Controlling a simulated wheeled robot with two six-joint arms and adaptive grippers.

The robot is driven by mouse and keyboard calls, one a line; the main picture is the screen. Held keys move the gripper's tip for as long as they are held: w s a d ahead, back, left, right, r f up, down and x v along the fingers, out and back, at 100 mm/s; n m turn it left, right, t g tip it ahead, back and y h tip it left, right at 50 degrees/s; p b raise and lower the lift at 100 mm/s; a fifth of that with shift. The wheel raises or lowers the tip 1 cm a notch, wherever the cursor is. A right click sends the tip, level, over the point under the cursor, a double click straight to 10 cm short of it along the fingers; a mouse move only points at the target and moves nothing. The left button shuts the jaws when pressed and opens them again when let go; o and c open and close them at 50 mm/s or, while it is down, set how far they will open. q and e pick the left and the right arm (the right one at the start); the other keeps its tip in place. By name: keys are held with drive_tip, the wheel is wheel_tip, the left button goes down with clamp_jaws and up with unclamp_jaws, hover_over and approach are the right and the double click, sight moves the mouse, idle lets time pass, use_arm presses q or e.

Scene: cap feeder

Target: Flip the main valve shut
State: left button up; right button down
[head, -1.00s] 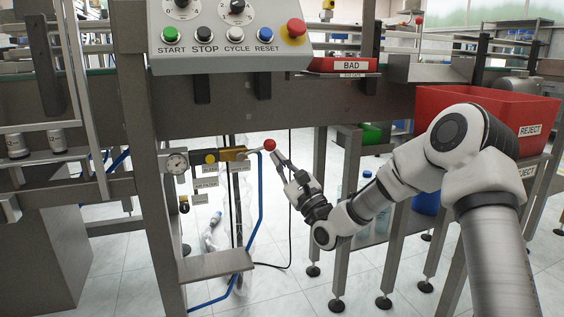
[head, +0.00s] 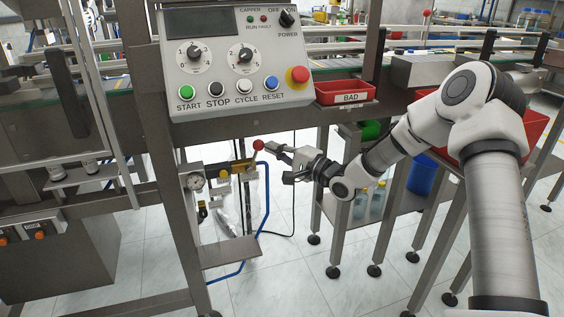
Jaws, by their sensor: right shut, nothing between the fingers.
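The main valve (head: 238,169) is a brass-coloured body on the pipework below the control panel. Its lever slants up and right to a red ball knob (head: 258,145). My right gripper (head: 273,148) comes in from the right. It is shut and empty, with its fingertips just right of the knob. I cannot tell whether they touch it. My left gripper is not in view.
The control panel (head: 240,65) hangs above the valve. A red BAD tray (head: 343,91) and a red reject bin (head: 530,128) are to the right. A blue hose (head: 266,205) runs beside the valve, and a small metal shelf (head: 230,251) juts out below.

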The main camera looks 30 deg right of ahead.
sight(258, 142)
drive_tip(key=a+r+n+p, duration=0.1)
drive_tip(key=a+n+g+p, duration=0.1)
drive_tip(key=p, duration=0.1)
drive_tip(key=shift+w+r+h, duration=0.2)
drive_tip(key=shift+r+h, duration=0.1)
drive_tip(key=shift+r, duration=0.05)
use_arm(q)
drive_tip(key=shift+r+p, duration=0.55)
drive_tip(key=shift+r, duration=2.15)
use_arm(e)
drive_tip(key=shift+w+a, duration=0.15)
drive_tip(key=shift+a, duration=0.2)
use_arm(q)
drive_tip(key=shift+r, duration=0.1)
use_arm(e)
drive_tip(key=shift+r, duration=0.1)
